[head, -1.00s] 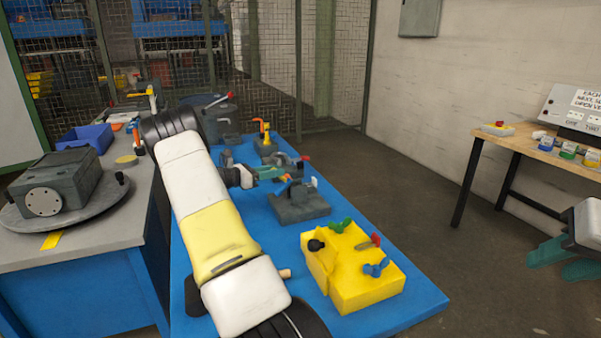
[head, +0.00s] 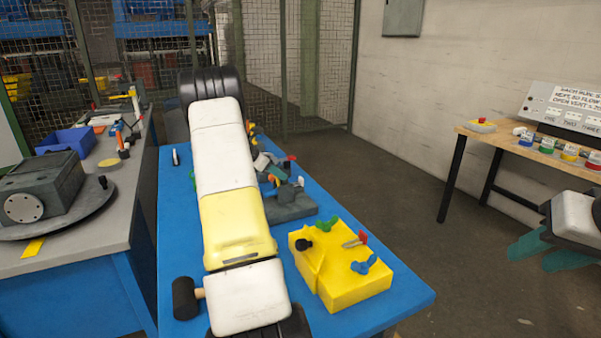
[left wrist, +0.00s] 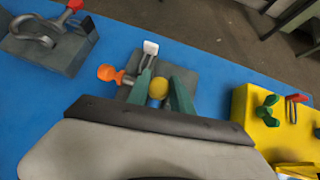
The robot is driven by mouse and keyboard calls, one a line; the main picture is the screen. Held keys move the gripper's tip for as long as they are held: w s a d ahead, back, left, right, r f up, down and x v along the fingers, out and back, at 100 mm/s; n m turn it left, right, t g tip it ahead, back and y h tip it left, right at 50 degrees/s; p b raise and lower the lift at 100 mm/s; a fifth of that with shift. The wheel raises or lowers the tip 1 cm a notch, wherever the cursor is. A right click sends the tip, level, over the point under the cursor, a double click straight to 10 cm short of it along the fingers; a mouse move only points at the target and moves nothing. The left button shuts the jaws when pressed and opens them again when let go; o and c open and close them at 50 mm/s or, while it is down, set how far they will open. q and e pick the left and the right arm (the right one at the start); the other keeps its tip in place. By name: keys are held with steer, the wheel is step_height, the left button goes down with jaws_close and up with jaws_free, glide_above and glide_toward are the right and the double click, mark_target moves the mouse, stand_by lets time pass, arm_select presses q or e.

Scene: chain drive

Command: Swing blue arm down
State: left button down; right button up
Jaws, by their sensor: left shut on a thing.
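My left gripper (left wrist: 164,84) has green fingers closed around a yellow ball knob (left wrist: 158,88), above a grey base block (left wrist: 182,65). A small blue patch shows under the knob; I cannot tell whether it is the blue arm or the table. An orange-knobbed lever (left wrist: 111,74) and a white-tipped lever (left wrist: 150,48) stand beside the fingers. In the head view, my left gripper (head: 277,172) is small and partly hidden by my arm, over the grey block (head: 292,207). My right gripper (head: 543,252) is open and empty at the right edge, off the table.
A yellow block (head: 342,278) with green, red and blue handles stands at the table's front right. A black-headed mallet (head: 184,298) lies at the front left. Another grey block (left wrist: 46,47) with a red-tipped lever is at the wrist view's upper left.

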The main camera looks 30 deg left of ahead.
arm_select(q)
steer(key=shift+w+d+f, duration=0.15)
steer(key=shift+w+f, duration=0.05)
steer(key=shift+w, duration=0.1)
stand_by(0.4)
steer(key=c, duration=1.2)
jaws_free()
steer(key=shift+w+f, duration=0.1)
steer(key=shift+o, duration=0.2)
steer(key=v, duration=0.7)
steer(key=shift+s+r, duration=0.25)
